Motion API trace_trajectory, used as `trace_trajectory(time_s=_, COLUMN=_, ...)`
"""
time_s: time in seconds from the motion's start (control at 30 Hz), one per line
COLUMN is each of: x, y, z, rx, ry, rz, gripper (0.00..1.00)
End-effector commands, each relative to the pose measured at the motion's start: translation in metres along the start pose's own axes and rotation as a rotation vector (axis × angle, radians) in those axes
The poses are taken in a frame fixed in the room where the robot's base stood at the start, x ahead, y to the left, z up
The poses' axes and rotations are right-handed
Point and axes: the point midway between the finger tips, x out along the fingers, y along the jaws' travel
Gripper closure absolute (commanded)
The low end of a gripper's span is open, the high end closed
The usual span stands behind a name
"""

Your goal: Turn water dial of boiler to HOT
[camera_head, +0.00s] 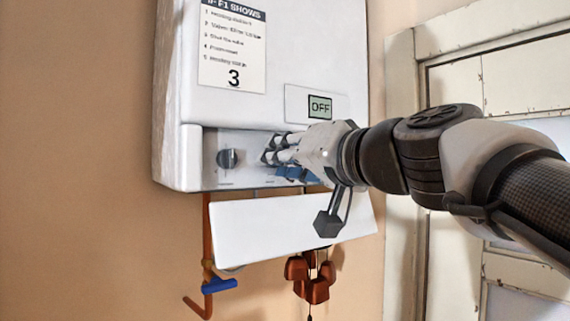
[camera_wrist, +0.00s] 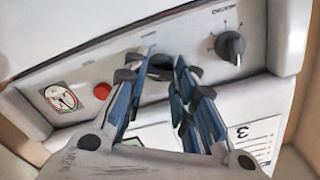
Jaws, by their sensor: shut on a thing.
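The white boiler (camera_head: 180,90) hangs on the wall, its grey control strip (camera_head: 205,170) uncovered. One dark round dial (camera_head: 228,158) with marks around it is at the strip's left in the head view. It is at the upper right in the wrist view (camera_wrist: 232,46), clear of my fingers. My gripper (camera_head: 270,153) is at the middle of the strip, right of that dial. In the wrist view, my blue-padded fingers (camera_wrist: 161,72) are shut on a second dark dial (camera_wrist: 160,62), which they partly hide. The dial lettering is too small to read, so I cannot tell which is the water dial.
A red button (camera_wrist: 102,91) and a round gauge (camera_wrist: 62,98) sit on the strip. A white flap (camera_head: 265,228) hangs open below it. A display (camera_head: 320,107) reads OFF. A copper pipe with a blue valve handle (camera_head: 219,285) and reddish-brown objects (camera_head: 312,289) hang lower.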

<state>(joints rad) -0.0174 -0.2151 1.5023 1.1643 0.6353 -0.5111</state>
Motion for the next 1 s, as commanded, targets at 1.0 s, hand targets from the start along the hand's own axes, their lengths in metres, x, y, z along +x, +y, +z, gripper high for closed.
trace_trajectory(time_s=1.0, x=-0.0001, y=0.0007, z=-0.0006, rx=0.886, ry=0.001, rz=0.000, gripper=0.99)
